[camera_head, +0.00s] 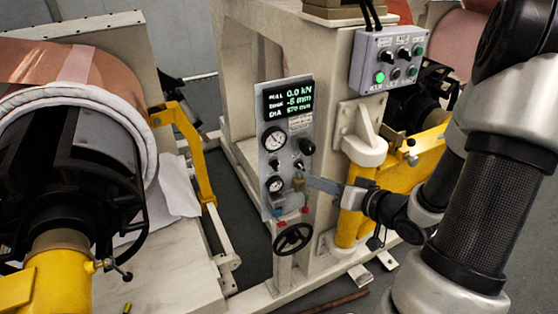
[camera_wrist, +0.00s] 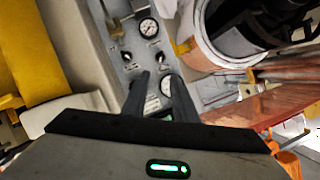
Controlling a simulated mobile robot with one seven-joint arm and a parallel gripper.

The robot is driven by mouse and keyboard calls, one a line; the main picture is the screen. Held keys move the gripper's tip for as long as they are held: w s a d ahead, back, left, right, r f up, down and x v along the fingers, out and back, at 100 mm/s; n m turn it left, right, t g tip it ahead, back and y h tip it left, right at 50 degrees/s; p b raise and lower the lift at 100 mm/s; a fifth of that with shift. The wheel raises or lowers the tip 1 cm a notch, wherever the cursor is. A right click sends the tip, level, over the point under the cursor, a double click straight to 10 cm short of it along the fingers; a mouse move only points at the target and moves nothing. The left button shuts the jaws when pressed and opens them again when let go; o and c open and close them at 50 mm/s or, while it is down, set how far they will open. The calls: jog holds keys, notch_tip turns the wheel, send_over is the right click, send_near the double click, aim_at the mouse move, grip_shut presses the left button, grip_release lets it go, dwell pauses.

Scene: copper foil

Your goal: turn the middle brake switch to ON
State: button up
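A grey box (camera_head: 360,69) at the upper right carries black switches and green buttons. The labels are too small to read, so I cannot tell which one is the middle brake switch. My gripper (camera_head: 301,184) is in front of the panel's lower right side. In the wrist view my gripper (camera_wrist: 160,74) has its two dark fingers apart with nothing between them. Two small switches (camera_wrist: 160,57) show beyond the fingertips; contact cannot be told.
A black handwheel (camera_head: 293,238) sits below the panel. A yellow post (camera_head: 351,218) stands right of it, close to my arm. A copper foil roll (camera_head: 97,73) and a yellow bracket (camera_head: 194,146) are on the left. Grey floor shows between the machine frames.

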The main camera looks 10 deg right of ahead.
aim_at(278, 167)
jog(key=x, duration=1.7)
jog(key=shift+w+a+f, duration=0.1)
jog(key=shift+w+f, duration=0.05)
grip_shut()
